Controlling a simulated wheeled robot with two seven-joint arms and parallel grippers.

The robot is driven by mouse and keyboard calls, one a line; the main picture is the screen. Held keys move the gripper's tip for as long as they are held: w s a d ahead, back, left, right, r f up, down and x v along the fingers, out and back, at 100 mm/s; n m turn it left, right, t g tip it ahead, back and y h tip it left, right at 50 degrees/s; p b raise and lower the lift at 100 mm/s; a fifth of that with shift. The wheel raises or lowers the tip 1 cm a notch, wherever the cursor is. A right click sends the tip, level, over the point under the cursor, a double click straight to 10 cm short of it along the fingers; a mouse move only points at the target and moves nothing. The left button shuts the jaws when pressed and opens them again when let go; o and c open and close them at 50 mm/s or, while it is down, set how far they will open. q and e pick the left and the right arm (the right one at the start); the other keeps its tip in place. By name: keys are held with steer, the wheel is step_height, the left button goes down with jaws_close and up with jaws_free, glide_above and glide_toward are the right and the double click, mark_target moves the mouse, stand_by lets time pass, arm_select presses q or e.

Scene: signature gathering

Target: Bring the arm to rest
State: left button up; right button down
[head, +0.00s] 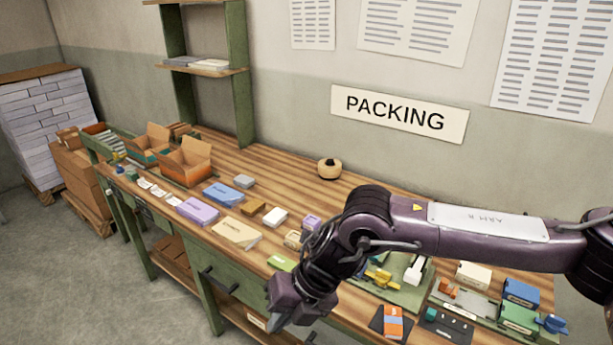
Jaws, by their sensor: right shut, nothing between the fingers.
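My right arm (480,232) reaches in from the right, across the packing table. My right gripper (285,312) hangs at its end, pointing down over the table's front edge. It is shut and holds nothing. My left gripper does not show. The wooden table (285,190) runs along the wall. The arm hides part of its right half.
Open cardboard boxes (186,162) stand at the table's left. A purple packet (198,211), a beige packet (236,233) and a green item (281,262) lie along the front. A twine ball (329,169) sits at the back. Green trays crowd the right end.

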steer(key=w+a+f+m+t+y+b, duration=0.1)
steer(key=w+a+f+m+t+y, duration=0.1)
steer(key=w+a+f+m+y, duration=0.25)
steer(key=w+a+f+m+t+y+b, duration=0.25)
steer(key=w+f+m, duration=0.25)
steer(key=w+m, duration=0.25)
steer(key=d+f+m+t+h+b, duration=0.15)
steer(key=d+f+m, duration=0.25)
steer(key=f, duration=0.5)
steer(key=d+f+m+t+h, duration=0.1)
steer(key=d+f+m+h, duration=0.1)
steer(key=d+f+m, duration=0.5)
steer(key=d+f+m+t+h, duration=0.1)
steer(key=d+f+m+h, duration=0.1)
steer(key=f, duration=0.9)
steer(key=s+d+f+m+g+h+b, duration=0.15)
steer(key=s+d+f+m, duration=0.25)
steer(key=s+d+f, duration=0.5)
steer(key=s+d+f+m+g+h, duration=0.1)
steer(key=s+d+f+m+h, duration=0.25)
steer(key=s+f, duration=0.8)
steer(key=s+d+f+m+g+h, duration=0.1)
steer(key=s+d+f, duration=0.3)
steer(key=s, duration=0.8)
steer(key=s+d+f+m+g+h+b, duration=0.1)
steer(key=s+d+f+m+g, duration=0.2)
steer(key=s, duration=1)
step_height(320, 180, down, 2)
steer(key=shift+s+d+f, duration=0.15)
steer(key=shift+d, duration=1.05)
